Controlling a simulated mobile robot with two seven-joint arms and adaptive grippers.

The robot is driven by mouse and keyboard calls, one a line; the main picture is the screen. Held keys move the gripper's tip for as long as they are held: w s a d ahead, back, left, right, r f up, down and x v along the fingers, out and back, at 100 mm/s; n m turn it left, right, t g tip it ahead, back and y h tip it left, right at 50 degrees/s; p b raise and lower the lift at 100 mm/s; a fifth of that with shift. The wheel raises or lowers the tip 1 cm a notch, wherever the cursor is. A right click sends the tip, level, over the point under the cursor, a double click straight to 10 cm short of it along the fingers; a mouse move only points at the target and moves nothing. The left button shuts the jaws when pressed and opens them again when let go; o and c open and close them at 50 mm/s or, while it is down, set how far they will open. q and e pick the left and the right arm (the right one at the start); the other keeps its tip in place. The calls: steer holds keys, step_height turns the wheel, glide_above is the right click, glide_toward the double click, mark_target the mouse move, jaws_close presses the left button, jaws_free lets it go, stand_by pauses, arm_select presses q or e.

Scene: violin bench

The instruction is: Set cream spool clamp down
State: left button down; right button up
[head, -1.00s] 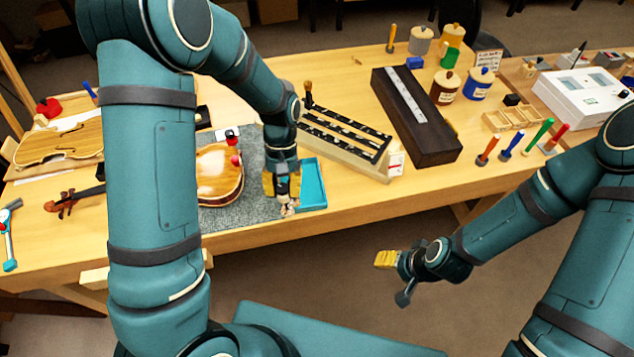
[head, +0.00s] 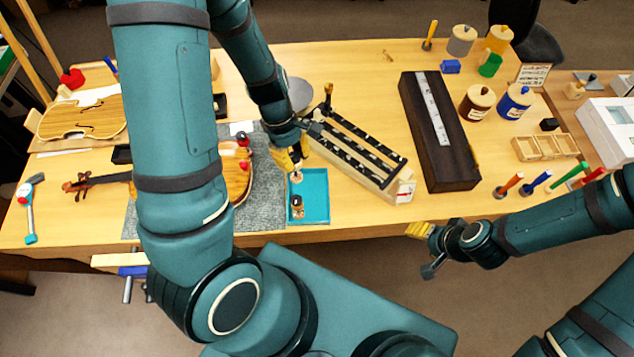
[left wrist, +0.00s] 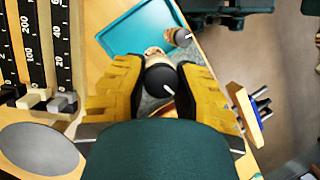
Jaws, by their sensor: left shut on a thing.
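My left gripper (head: 288,160) is shut on a cream spool clamp with a black knob, above the left part of the blue tray (head: 318,188). In the left wrist view, the black knob of the held clamp (left wrist: 160,79) sits between the yellow fingers, with its cream end beyond. A second spool clamp (head: 297,206) with a dark top stands in the tray's near left part. It also shows in the left wrist view (left wrist: 179,37). My right gripper (head: 419,229) is in front of the bench, apart from everything; its finger gap cannot be made out.
A violin body (head: 238,180), partly hidden by my left arm, lies on the grey mat (head: 262,212) left of the tray. A slotted rack (head: 355,150) stands right of the tray, beside a dark block (head: 455,160). Bare bench lies right of the tray, in front of the rack.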

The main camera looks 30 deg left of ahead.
mark_target(295, 176)
arm_select(q)
steer(key=f, duration=0.2)
steer(key=f+b, duration=0.1)
steer(key=f, duration=0.3)
steer(key=shift+s+f, duration=0.3)
steer(key=shift+f, duration=0.1)
steer(key=shift+w+f, duration=0.1)
steer(key=shift+f, duration=0.2)
steer(key=shift+f+b, duration=0.4)
steer(key=shift+f, duration=0.15)
step_height(295, 176, down, 2)
steer(key=shift+f, duration=0.3)
